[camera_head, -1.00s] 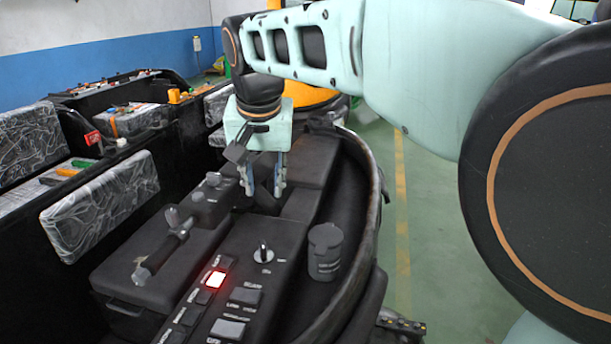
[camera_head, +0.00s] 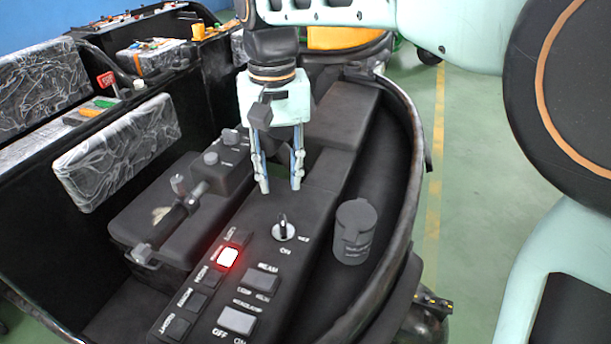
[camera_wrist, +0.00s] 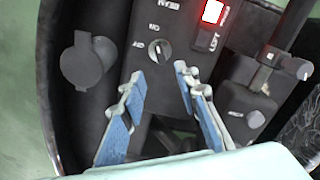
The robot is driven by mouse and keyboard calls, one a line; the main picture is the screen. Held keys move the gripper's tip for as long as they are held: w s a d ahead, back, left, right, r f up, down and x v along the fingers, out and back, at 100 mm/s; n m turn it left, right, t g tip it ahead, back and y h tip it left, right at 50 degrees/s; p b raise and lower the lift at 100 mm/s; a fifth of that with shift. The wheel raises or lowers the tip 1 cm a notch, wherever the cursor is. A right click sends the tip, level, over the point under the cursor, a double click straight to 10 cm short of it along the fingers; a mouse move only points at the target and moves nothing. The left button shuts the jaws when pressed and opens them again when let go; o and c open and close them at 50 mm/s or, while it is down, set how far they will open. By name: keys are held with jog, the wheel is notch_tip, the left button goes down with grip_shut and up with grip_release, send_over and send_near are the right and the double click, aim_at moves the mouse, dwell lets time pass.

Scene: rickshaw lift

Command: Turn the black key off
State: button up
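The black key (camera_head: 283,222) stands in a round silver switch on the black control panel, with white lettering around it. In the wrist view the key switch (camera_wrist: 160,50) lies just beyond the fingertips, between their lines. My gripper (camera_head: 280,188) points down above the panel, behind the key in the head view and apart from it. Its two blue-padded fingers are spread with nothing between them. The open gripper also shows in the wrist view (camera_wrist: 158,80).
A lit red button (camera_head: 228,257) and several dark push buttons lie in front of the key. A grey lidded cup-like part (camera_head: 354,231) stands right of it. A lever handle (camera_head: 170,222) and small knobs are on the left. A curved black rim borders the right side.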

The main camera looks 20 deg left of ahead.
aim_at(282, 219)
notch_tip(282, 219, down, 10)
jog(key=shift+s+f, duration=0.1)
jog(key=shift+f, duration=0.05)
dwell(0.3)
grip_shut()
